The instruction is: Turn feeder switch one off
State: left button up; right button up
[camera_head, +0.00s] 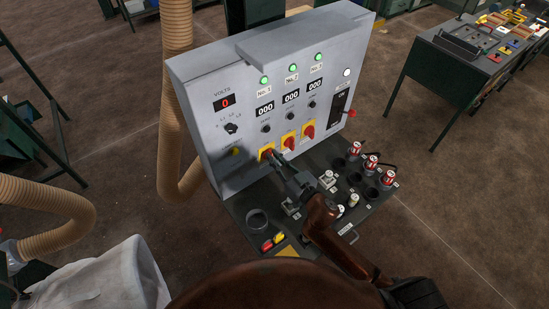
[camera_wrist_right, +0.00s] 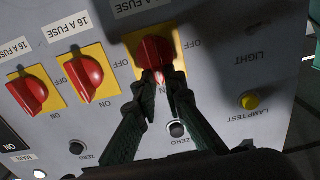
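Feeder switch one (camera_head: 267,152) is the leftmost of three red rotary knobs on yellow plates on the grey cabinet's front. In the right wrist view, its knob (camera_wrist_right: 154,50) has an OFF label to its right and an ON label at its lower end, where its handle points. My right gripper (camera_head: 276,160) is at this switch. In the wrist view, its fingertips (camera_wrist_right: 162,80) are close together on both sides of the handle's lower end, apparently shut on it. The green lamp (camera_head: 264,80) above No. 1 is lit. My left gripper is not in view.
The other two feeder switches (camera_head: 289,141) (camera_head: 308,131) sit just right of switch one. A yellow lamp-test button (camera_wrist_right: 250,101) is nearby. A dark shelf with fuses (camera_head: 371,163) lies below the panel. A ribbed hose (camera_head: 172,130) hangs at the cabinet's left side.

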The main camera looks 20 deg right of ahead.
grip_shut()
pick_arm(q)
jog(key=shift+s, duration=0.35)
